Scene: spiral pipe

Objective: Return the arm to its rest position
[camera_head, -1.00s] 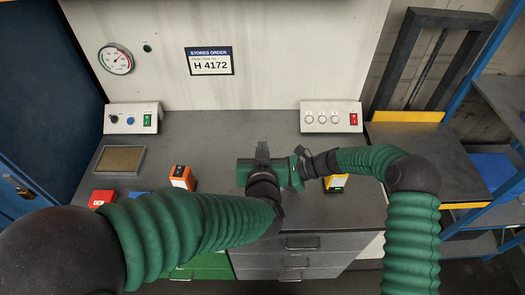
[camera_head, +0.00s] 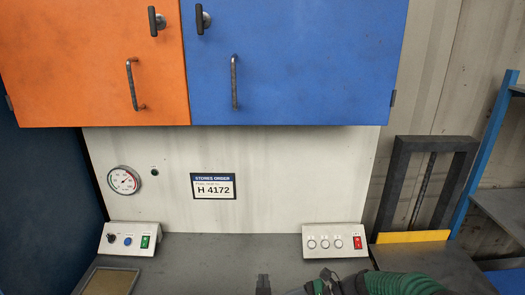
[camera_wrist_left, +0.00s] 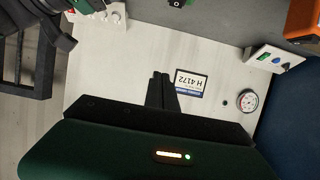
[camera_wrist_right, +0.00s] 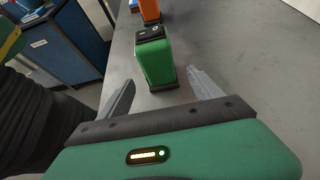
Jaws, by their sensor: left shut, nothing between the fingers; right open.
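My left gripper (camera_head: 263,284) shows at the bottom edge of the head view, over the bench front. In the left wrist view its fingers (camera_wrist_left: 161,88) are shut together with nothing between them, in front of the pale back panel. My right arm (camera_head: 400,285) comes in at the bottom right of the head view, mostly cut off. In the right wrist view the right gripper (camera_wrist_right: 163,84) is open. A green box with a black top (camera_wrist_right: 155,60) stands on the bench just ahead of its fingertips; I cannot tell whether it reaches between them.
An orange cabinet (camera_head: 90,60) and a blue cabinet (camera_head: 300,65) hang above the bench (camera_head: 220,262). Two switch boxes stand at the back, left (camera_head: 130,238) and right (camera_head: 335,241). A dark frame (camera_head: 398,190) stands right. An orange box (camera_wrist_right: 150,10) is beyond the green one.

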